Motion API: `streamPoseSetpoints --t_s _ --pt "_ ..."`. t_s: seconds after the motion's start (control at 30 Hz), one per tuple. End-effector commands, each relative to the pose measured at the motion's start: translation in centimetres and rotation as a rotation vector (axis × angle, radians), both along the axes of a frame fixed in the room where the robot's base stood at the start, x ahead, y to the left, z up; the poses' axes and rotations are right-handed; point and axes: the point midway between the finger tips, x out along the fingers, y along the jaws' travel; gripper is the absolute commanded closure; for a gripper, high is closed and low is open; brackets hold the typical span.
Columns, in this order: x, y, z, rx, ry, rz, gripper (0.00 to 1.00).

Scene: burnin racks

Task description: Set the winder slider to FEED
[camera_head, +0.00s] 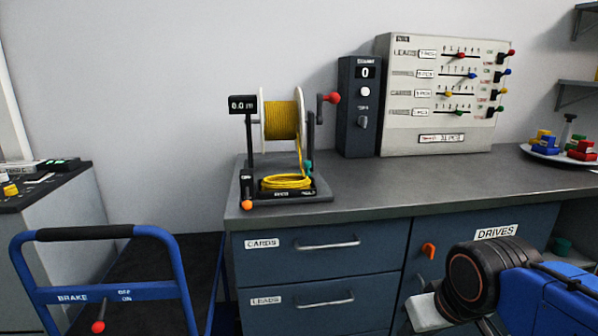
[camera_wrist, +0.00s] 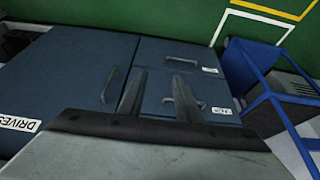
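The winder (camera_head: 268,187) stands on the counter in the head view, with a yellow wire spool (camera_head: 281,120), a red-knobbed crank (camera_head: 329,98) and a display (camera_head: 243,104) reading 0.0. An orange knob (camera_head: 247,205) sits at its front left corner, and a teal knob (camera_head: 309,167) at its right side. The small labels on its base are too blurred to read, so I cannot tell which knob is the slider or its setting. My gripper (camera_wrist: 158,75) is open and empty in the wrist view, low in front of the cabinet, well right of the winder.
A dark counter box (camera_head: 360,135) and a white slider panel (camera_head: 440,125) stand behind, right of the winder. A plate of coloured parts (camera_head: 552,155) is at far right. Drawers (camera_head: 290,247) are below the counter. A blue cart (camera_head: 85,233) with a BRAKE lever stands at left.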

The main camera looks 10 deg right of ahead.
Motion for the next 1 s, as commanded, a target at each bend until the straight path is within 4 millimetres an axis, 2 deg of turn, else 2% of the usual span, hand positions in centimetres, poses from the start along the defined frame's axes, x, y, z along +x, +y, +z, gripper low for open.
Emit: streamPoseSetpoints --t_s 0.47,0.53,0.6,0.63,0.77,1.0 --pt "0.0 0.0 0.0 0.000 0.000 0.000 0.69" --pt "0.0 0.0 0.0 0.000 0.000 0.000 0.81" --pt "0.3 0.1 0.4 0.004 0.000 -0.002 0.97" --pt "0.6 0.1 0.8 0.008 0.000 -0.003 1.00" --pt "3.0 0.6 3.8 0.040 0.001 -0.012 1.00" --pt "10.6 1.9 12.4 0.145 -0.001 -0.026 1.00"
